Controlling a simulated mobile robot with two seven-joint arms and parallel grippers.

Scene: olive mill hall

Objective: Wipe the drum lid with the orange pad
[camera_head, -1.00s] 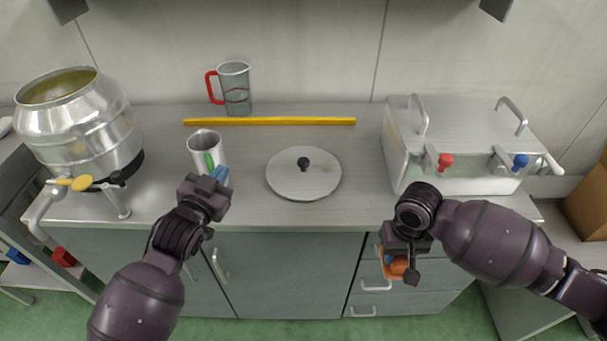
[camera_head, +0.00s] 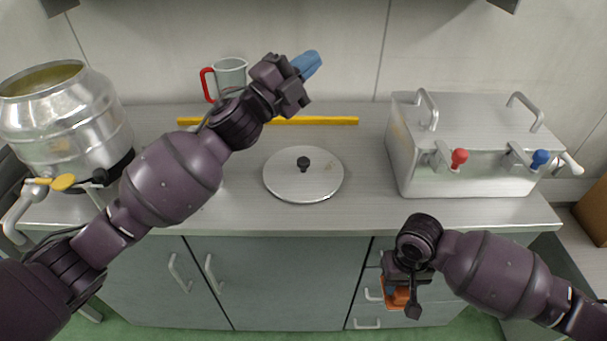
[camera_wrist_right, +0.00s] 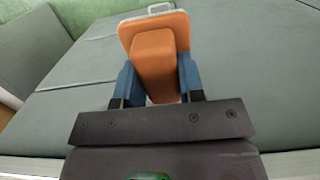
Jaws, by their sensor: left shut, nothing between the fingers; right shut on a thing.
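The drum lid (camera_head: 291,186) is a round grey metal disc with a black knob, lying flat on the counter. A small yellowish smear shows on it right of the knob. My right gripper (camera_head: 396,288) is in front of the counter's edge, below and right of the lid. It is shut on the orange pad (camera_head: 398,298), whose orange block is between the blue fingers in the right wrist view (camera_wrist_right: 153,62). My left gripper (camera_head: 308,63) is shut and empty, raised above the back of the counter, beyond the lid in the picture.
A yellow bar (camera_head: 335,121) lies along the back. A clear jug with a red handle (camera_head: 229,73) stands behind my left arm. A steel drum (camera_head: 62,120) is at left, a steel box with red and blue taps (camera_head: 415,160) at right. Counter (camera_head: 300,216) around the lid is clear.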

